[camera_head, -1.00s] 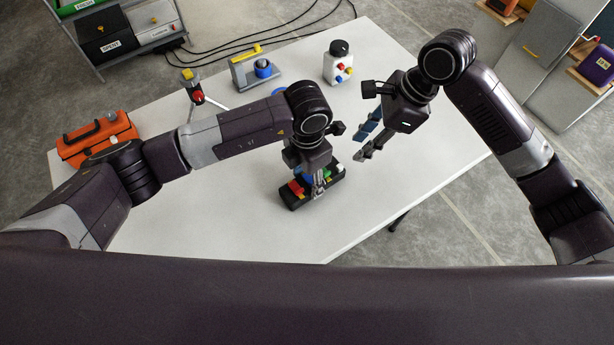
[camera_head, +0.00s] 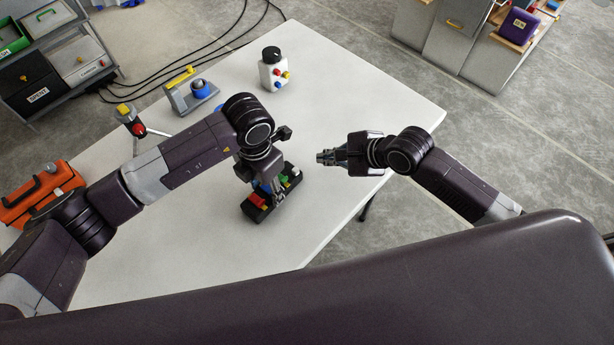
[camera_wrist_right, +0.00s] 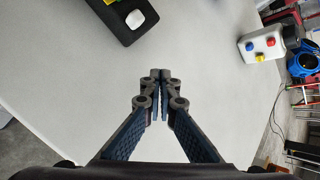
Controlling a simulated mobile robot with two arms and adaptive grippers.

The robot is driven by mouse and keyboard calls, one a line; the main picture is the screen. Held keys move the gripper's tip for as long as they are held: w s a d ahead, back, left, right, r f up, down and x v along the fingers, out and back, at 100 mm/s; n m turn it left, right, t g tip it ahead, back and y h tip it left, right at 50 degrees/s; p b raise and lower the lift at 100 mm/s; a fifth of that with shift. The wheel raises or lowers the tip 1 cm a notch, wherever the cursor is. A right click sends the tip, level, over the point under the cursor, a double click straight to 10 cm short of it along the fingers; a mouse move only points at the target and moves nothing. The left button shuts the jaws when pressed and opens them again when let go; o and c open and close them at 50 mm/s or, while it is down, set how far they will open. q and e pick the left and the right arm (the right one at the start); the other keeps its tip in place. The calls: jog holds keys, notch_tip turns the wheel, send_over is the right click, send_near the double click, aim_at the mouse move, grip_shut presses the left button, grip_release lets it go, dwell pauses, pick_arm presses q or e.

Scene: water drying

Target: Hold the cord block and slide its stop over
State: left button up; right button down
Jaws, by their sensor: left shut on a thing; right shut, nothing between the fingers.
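The cord block (camera_head: 254,211), a black base with red, yellow, green and blue parts, sits on the white table below my left gripper. My left gripper (camera_head: 277,197) points down and is shut on the block; its arm and wrist hide part of it. My right gripper (camera_head: 324,157) is shut and empty, to the right of the block and apart from it, pointing left. In the right wrist view its fingertips (camera_wrist_right: 160,76) meet over bare table. A dark block end (camera_wrist_right: 112,22) with a white rounded piece (camera_wrist_right: 142,19) shows at the top there.
On the white table (camera_head: 340,100) stand a white bottle-like object with coloured knobs (camera_head: 273,72), a grey fixture with a blue part (camera_head: 193,93), a small tripod (camera_head: 133,122) and an orange case (camera_head: 38,194). The table is clear around my right gripper; its right edge is close.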

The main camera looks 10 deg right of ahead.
aim_at(298, 173)
jog(key=s+d+t, duration=0.1)
jog(key=s+d+f+t, duration=0.1)
jog(key=shift+s+d+f+n, duration=0.1)
jog(key=shift+d+f+n, duration=0.1)
jog(key=shift+d+n, duration=0.15)
jog(key=s+n, duration=0.1)
jog(key=s+d+n+t, duration=0.1)
jog(key=s, duration=0.1)
jog(key=shift+s+d+r, duration=0.1)
jog(key=s+a+r+n+t+y, duration=0.1)
jog(key=s+r+n+t+y, duration=0.1)
jog(key=s, duration=0.8)
notch_tip(298, 173, up, 2)
jog(key=n+y, duration=0.1)
jog(key=n, duration=0.2)
jog(key=shift+s+a+r, duration=0.15)
jog(key=shift+a, duration=0.05)
jog(key=x, duration=0.8)
jog(key=r+x, duration=0.1)
jog(key=x, duration=0.4)
jog(key=shift+a, duration=0.15)
jog(key=shift+w+a, duration=0.25)
jog(key=shift+w, duration=0.25)
